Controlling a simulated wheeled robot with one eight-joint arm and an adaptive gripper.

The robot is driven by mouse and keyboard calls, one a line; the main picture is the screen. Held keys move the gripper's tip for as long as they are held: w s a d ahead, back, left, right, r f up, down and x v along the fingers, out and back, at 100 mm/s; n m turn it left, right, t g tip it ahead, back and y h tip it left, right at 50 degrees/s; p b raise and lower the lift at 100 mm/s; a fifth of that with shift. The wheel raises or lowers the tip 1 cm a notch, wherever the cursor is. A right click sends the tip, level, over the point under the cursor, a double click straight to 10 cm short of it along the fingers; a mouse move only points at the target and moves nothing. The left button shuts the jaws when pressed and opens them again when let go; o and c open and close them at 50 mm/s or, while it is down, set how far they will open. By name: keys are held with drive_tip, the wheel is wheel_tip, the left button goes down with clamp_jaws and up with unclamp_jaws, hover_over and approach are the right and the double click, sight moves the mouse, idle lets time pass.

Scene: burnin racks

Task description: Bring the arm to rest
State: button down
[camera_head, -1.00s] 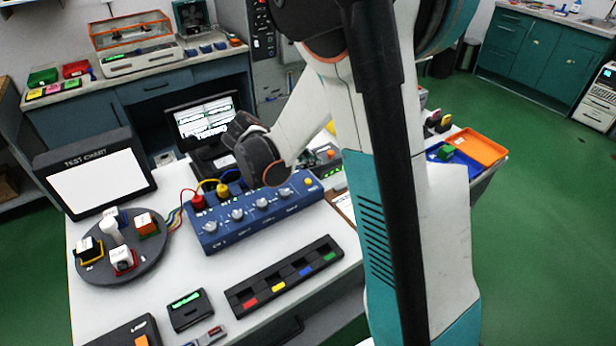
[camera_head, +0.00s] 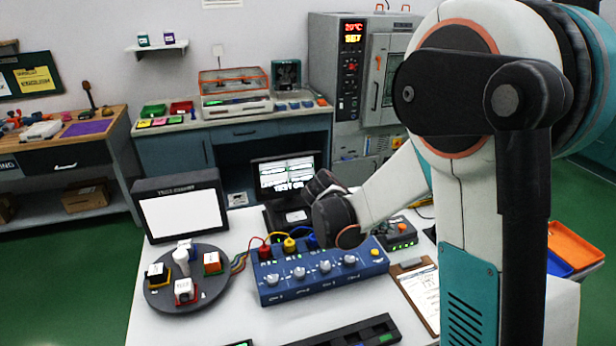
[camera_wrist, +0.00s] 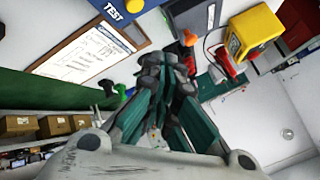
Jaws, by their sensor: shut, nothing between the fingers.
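My gripper (camera_wrist: 170,70) shows in the wrist view with its dark teal fingers drawn together and nothing held between them. In the head view my arm fills the right side, bent, and its dark wrist end hangs above or behind the blue test box (camera_head: 318,277). The fingers themselves cannot be made out there. In the wrist view, a clipboard (camera_wrist: 88,52) with a printed sheet is at the upper left, and a yellow block-shaped part (camera_wrist: 252,32) is at the upper right of the gripper.
On the white table stand the test chart screen (camera_head: 182,214), a dark round turntable (camera_head: 160,296) with several small blocks, and a slotted dark tray (camera_head: 365,333) at the front. An orange bin (camera_head: 573,247) is at the right. Green floor is clear at the left.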

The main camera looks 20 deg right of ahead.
drive_tip(key=shift+r, duration=0.1)
drive_tip(key=s+a+r+n+t+y, duration=0.3)
drive_tip(key=s+a+r+n+y, duration=0.1)
drive_tip(key=s+a+n, duration=0.4)
drive_tip(key=s+a+r+n+t+y, duration=0.3)
drive_tip(key=s+a+r+n+y, duration=0.2)
drive_tip(key=s+n, duration=0.6)
drive_tip(key=shift+s+a+r+n, duration=0.4)
drive_tip(key=shift+a+r+n, duration=0.95)
drive_tip(key=shift+n, duration=1.85)
drive_tip(key=shift+a+f, duration=0.35)
idle(1.5)
